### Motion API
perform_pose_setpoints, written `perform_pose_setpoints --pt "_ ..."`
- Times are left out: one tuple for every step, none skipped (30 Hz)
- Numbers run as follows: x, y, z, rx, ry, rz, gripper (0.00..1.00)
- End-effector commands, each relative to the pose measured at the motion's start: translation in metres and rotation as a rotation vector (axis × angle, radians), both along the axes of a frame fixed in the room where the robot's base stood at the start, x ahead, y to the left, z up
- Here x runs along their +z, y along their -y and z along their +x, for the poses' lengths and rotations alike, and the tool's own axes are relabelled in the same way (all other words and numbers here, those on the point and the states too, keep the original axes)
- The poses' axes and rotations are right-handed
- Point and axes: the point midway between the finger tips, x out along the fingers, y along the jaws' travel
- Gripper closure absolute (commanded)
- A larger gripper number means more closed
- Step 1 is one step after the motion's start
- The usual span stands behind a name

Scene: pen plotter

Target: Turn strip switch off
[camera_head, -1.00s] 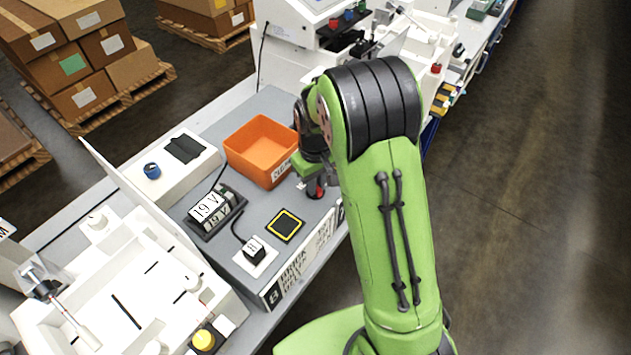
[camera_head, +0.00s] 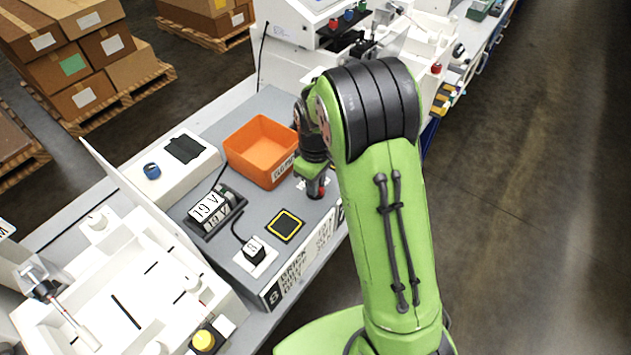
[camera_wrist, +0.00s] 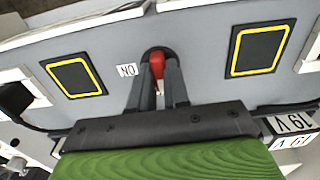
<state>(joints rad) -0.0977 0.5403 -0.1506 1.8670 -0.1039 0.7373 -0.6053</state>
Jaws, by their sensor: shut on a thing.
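The strip switch is a small red knob (camera_wrist: 157,63) in a dark round mount on the grey strip, at the top middle of the wrist view. A white "ON" label (camera_wrist: 127,70), upside down in this view, lies just left of it. My gripper (camera_wrist: 158,80) has its two dark fingers closed around the red knob from both sides. In the head view my gripper (camera_head: 316,184) points down at the strip's front edge, with a bit of red (camera_head: 320,193) showing at its fingers. The knob's setting is mostly hidden by the fingers.
An orange bin (camera_head: 262,150) stands just left of my gripper. A yellow-edged black pad (camera_head: 285,225), a small black block on a white plate (camera_head: 255,251) and a lettered counter (camera_head: 215,209) sit nearby on the grey board. The floor to the right is clear.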

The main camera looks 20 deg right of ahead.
Motion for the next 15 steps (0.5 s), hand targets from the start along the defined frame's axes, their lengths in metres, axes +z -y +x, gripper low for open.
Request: perform_pose_setpoints --pt "0.0012 -0.0003 0.0011 0.003 0.004 0.001 1.0" --pt "0.0012 -0.0003 0.0011 0.003 0.004 0.001 1.0" --pt "0.0012 -0.0003 0.0011 0.003 0.004 0.001 1.0" --pt "0.0012 -0.0003 0.0011 0.003 0.004 0.001 1.0" --pt "0.0012 -0.0003 0.0011 0.003 0.004 0.001 0.81" --pt "0.0012 -0.0003 0.0011 0.003 0.004 0.001 0.75" --pt "0.0011 -0.0003 0.0011 0.003 0.004 0.001 0.7" --pt "0.001 -0.0003 0.001 0.002 0.004 0.001 0.66" --pt "0.0009 -0.0003 0.0009 0.002 0.004 0.0 0.59" --pt "0.0008 -0.0002 0.0008 0.002 0.003 0.001 0.58" --pt "0.0007 -0.0003 0.0007 0.002 0.003 0.001 0.58" --pt "0.0006 -0.0002 0.0006 0.001 0.002 0.0 0.58" --pt "0.0005 -0.0002 0.0006 0.001 0.002 0.0 0.58" --pt "0.0005 -0.0002 0.0005 0.001 0.002 0.0 0.58" --pt "0.0004 -0.0002 0.0005 0.001 0.002 0.0 0.58"
